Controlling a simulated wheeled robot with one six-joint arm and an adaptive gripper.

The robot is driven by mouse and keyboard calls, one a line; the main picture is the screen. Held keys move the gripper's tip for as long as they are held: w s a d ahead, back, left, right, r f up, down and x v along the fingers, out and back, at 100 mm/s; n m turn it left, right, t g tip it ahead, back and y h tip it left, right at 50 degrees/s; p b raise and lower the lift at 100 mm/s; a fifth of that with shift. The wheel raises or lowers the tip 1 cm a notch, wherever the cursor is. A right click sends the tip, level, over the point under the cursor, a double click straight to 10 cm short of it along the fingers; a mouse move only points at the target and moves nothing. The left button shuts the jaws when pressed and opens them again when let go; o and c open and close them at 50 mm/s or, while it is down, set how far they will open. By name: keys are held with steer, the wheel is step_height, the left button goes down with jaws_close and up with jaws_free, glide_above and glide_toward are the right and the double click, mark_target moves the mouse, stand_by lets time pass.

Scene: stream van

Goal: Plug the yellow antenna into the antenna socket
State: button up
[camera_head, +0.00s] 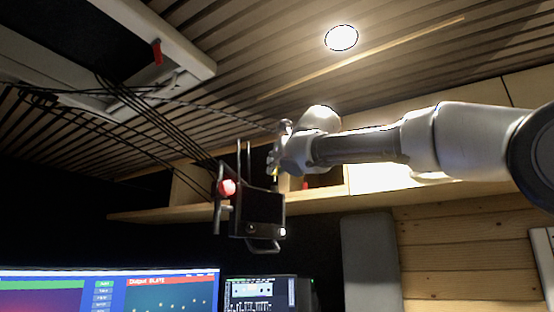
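My gripper (274,165) is at the end of my arm, which reaches in from the right. It is small, and I cannot make out whether its fingers are open or shut. A small yellow bit, perhaps the yellow antenna (275,177), shows just below the fingertips, above the right part of a black box-shaped device (262,207). I cannot tell whether it is held or touches the device. Two thin dark upright rods (244,157) rise behind the device's top. The antenna socket cannot be made out.
A red round knob (227,187) is on the device's left side, with black cables (165,120) running up left to the ceiling. A wooden shelf (330,199) runs behind. Screens (110,290) and a lit rack unit (262,293) are below. A white-framed ceiling panel (185,45) hangs upper left.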

mark_target(275, 175)
steer(key=shift+f, duration=0.75)
stand_by(0.4)
steer(key=shift+f, duration=0.25)
steer(key=shift+f, duration=0.5)
steer(key=o, duration=0.9)
steer(key=v, duration=1.2)
